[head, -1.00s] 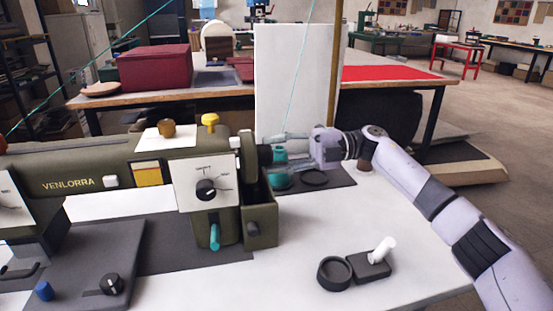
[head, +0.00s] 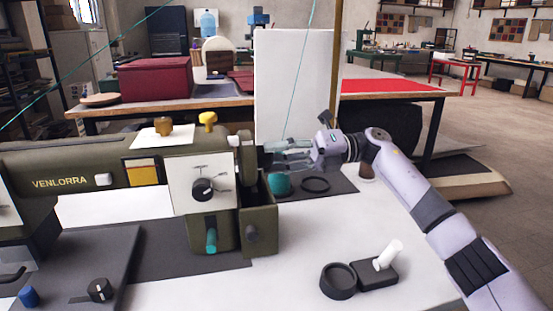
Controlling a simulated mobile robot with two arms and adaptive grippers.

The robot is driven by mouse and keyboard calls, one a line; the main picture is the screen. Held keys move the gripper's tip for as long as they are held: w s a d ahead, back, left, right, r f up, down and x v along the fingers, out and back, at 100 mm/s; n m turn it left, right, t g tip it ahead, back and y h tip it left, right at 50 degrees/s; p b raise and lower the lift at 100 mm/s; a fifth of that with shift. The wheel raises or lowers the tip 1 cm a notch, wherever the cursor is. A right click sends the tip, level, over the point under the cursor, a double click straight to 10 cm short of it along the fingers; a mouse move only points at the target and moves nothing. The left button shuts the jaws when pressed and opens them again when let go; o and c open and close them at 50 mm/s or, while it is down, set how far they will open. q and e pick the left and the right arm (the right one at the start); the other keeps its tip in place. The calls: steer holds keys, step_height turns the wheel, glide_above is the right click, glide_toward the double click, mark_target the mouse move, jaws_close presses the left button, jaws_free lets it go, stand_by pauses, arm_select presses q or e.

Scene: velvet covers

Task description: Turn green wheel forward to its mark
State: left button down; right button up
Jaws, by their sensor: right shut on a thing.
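The olive green wheel (head: 246,158) is at the right end of the green sewing machine (head: 85,172), seen nearly edge-on. My right gripper (head: 270,157) reaches in from the right at the wheel's outer side and is shut on it. The fingers are small here, and the exact grip point is hard to make out. I cannot make out a mark on the wheel. My left gripper is not in view.
A green open box (head: 259,224) hangs below the wheel. A teal spool (head: 280,184) and a dark ring (head: 315,184) lie on a dark mat under my right gripper. A black cup (head: 337,281) and a white-handled block (head: 375,270) stand in front. White tabletop between is clear.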

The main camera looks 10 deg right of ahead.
steer(key=shift+f, duration=0.15)
stand_by(0.3)
steer(key=o, duration=1.2)
steer(key=shift+c, duration=0.2)
steer(key=shift+d, duration=0.15)
steer(key=d, duration=1.1)
steer(key=shift+d, duration=0.4)
